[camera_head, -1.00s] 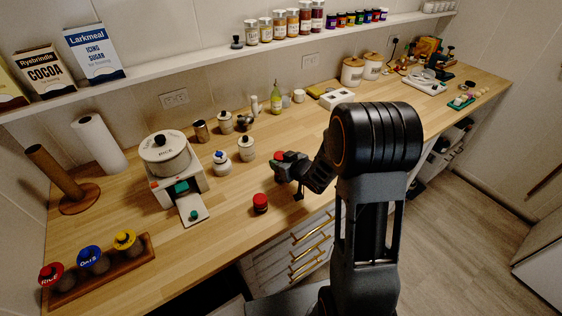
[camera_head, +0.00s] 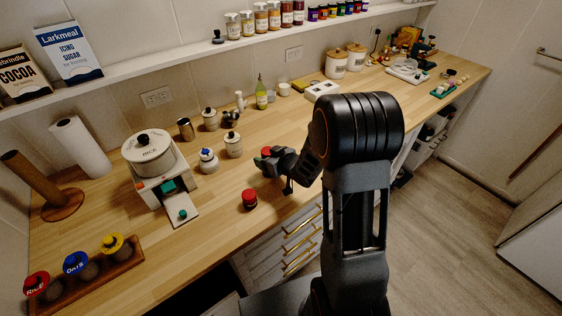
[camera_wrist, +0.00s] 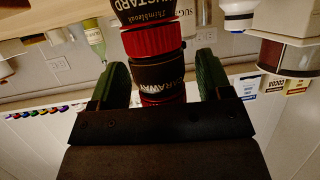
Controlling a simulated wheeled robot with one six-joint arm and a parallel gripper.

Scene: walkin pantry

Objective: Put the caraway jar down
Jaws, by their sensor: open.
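The caraway jar (camera_wrist: 158,74), dark-labelled with a red lid, stands between my gripper's green fingers in the upside-down wrist view. My gripper (camera_wrist: 165,82) is open around it, with a slim gap on the right. A mustard jar (camera_wrist: 145,12) with a red lid lines up directly beyond the caraway jar; the caraway jar seems to sit on that lid, but contact is not clear. In the head view my gripper (camera_head: 272,162) is over the counter's front part, with a red lid (camera_head: 266,151) at its tip; it mostly hides the jars.
Another red-lidded jar (camera_head: 249,200) stands on the wooden counter (camera_head: 215,225) just left of my gripper. White canisters (camera_head: 233,145) and a rice pot (camera_head: 149,150) stand farther back. A rack with several jars (camera_head: 122,262) is at the front left.

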